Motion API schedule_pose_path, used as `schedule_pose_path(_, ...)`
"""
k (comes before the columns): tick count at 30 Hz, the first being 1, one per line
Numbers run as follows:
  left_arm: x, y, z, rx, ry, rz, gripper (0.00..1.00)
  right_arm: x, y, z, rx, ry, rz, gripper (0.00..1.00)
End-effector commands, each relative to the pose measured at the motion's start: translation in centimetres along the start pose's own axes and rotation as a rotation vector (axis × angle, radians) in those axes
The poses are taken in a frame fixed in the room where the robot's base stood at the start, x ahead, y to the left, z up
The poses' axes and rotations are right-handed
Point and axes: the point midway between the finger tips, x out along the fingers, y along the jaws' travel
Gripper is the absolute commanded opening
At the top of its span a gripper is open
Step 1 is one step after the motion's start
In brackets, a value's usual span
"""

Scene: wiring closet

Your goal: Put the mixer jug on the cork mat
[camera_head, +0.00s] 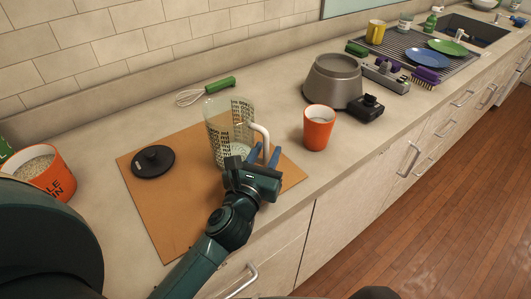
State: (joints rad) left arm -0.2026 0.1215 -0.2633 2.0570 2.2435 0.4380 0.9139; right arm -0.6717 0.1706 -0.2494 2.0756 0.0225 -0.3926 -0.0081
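The mixer jug (228,122) is a clear glass cylinder with dark printed lettering and a white handle (262,133). It stands upright over the right part of the tan cork mat (165,213). Its base appears to rest on the mat, but the gripper partly hides the contact. My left gripper (265,154) is at the jug's handle, with its blue fingers on either side of the handle's lower part. I cannot tell whether the fingers press on it. My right gripper does not show.
A black round lid (153,161) lies on the mat's left part. An orange cup (318,127) and a grey mixer base (334,80) stand to the right. A green-handled whisk (207,90) lies behind. An orange container (40,170) is at the left. The counter's front edge is near.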

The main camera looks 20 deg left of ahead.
Motion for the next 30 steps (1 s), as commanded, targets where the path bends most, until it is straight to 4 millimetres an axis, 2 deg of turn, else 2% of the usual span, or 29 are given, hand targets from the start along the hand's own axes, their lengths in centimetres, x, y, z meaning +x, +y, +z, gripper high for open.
schedule_pose_path(7, 0.0, 0.0, 0.0, 0.0, 0.0, 0.0, 0.34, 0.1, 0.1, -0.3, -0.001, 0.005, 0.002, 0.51)
schedule_pose_path(10, 0.0, 0.0, 0.6, 0.0, -0.001, 0.0, 0.34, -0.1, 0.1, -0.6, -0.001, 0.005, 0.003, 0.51)
schedule_pose_path(21, -5.8, 0.0, 0.1, 0.001, 0.003, 0.0, 0.34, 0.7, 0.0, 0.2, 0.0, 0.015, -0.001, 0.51)
schedule_pose_path(25, -7.1, 0.0, 0.2, 0.0, 0.001, 0.0, 0.34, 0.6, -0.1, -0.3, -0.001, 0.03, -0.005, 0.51)
schedule_pose_path(30, -7.6, 0.0, 0.3, -0.001, 0.0, 0.0, 0.34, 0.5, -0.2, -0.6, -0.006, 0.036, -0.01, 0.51)
